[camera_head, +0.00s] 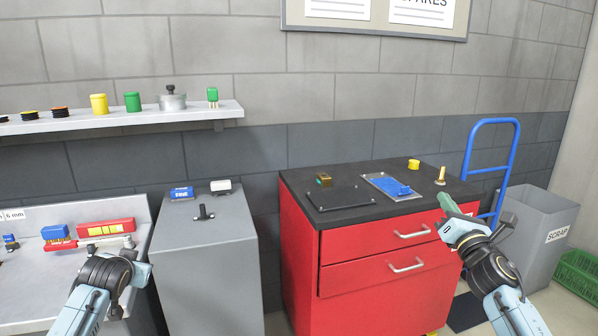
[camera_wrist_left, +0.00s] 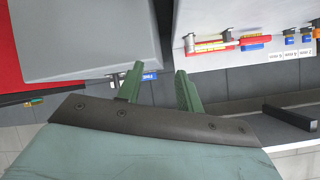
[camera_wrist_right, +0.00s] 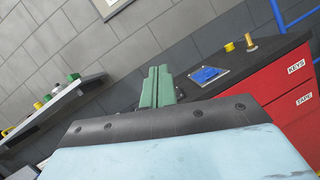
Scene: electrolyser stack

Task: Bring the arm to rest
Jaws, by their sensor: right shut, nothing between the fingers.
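My right gripper (camera_head: 447,203) is raised in front of the right end of the red cabinet. Its green fingers are together and empty, and they also show side by side in the right wrist view (camera_wrist_right: 157,85). My left arm comes in at the lower left of the head view, in front of the left bench; its fingers are hard to make out there. In the left wrist view my left gripper (camera_wrist_left: 160,88) has its green fingers apart, with nothing between them.
The red cabinet (camera_head: 372,266) carries a black pad (camera_head: 340,198), a blue piece on a plate (camera_head: 391,187) and small yellow parts. A grey cabinet (camera_head: 205,260) stands left of it. A grey scrap bin (camera_head: 545,240) and a blue hand truck (camera_head: 511,150) stand right. A wall shelf (camera_head: 120,117) holds jars.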

